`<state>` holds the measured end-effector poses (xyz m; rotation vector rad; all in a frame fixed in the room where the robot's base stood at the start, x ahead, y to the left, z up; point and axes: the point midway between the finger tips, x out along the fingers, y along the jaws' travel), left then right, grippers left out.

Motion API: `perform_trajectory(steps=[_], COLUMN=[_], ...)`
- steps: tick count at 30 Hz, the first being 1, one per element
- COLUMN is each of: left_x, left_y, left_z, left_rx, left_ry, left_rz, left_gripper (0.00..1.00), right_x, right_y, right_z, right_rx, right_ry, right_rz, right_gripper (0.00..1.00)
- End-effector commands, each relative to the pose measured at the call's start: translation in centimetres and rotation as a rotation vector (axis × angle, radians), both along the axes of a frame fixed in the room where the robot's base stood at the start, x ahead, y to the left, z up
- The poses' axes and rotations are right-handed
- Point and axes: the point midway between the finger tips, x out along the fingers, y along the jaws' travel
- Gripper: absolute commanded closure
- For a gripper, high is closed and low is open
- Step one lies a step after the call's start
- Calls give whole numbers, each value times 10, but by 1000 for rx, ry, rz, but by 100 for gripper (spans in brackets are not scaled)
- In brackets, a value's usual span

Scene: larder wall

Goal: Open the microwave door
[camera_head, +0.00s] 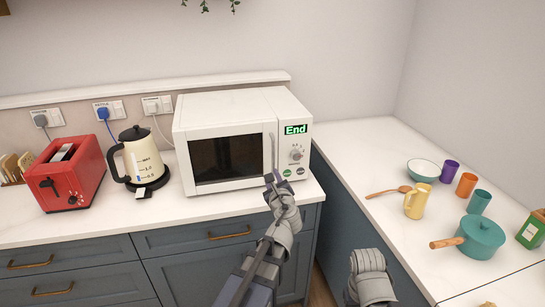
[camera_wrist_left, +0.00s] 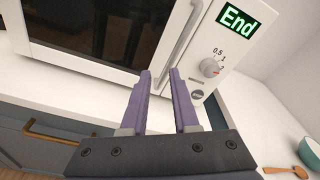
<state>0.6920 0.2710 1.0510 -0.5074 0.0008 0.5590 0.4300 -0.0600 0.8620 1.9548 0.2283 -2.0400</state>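The white microwave (camera_head: 225,108) stands on the back counter with its door (camera_head: 228,158) shut; the door has a dark window. Its upright handle (camera_head: 272,150) is at the door's right side, and it also shows in the left wrist view (camera_wrist_left: 184,38). My left gripper (camera_head: 274,180) is in front of the handle's lower end. In the left wrist view its purple fingers (camera_wrist_left: 160,75) are apart with nothing held, and the handle's lower end is just beyond the tips. Contact cannot be told. Of my right arm only a grey link shows; its gripper is out of view.
A cream kettle (camera_head: 138,158) and a red toaster (camera_head: 66,172) stand left of the microwave. The right counter holds a yellow jug (camera_head: 417,201), a teal pan (camera_head: 481,237), a bowl (camera_head: 423,170), cups and a wooden spoon (camera_head: 388,192). The microwave display (camera_head: 296,129) reads "End".

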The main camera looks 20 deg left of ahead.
Motion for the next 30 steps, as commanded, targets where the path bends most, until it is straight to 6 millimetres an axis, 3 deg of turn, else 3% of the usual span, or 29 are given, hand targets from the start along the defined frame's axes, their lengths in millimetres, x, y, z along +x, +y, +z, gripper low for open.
perform_trajectory(steps=[3, 9, 19, 30], left_x=[16, 25, 35, 85], left_y=[5, 3, 6, 27], left_z=[17, 26, 26, 26], left_rx=[283, 487, 494, 492], left_ry=[52, 97, 99, 99], left_rz=[-99, -169, -170, -169], left_gripper=[72, 72, 72, 72], right_x=[0, 0, 0, 0], right_y=[0, 0, 0, 0], right_z=[-3, -4, -4, -4], right_rx=[0, 0, 0, 0], right_ry=[0, 0, 0, 0], right_rz=[0, 0, 0, 0], right_gripper=[100, 100, 100, 100])
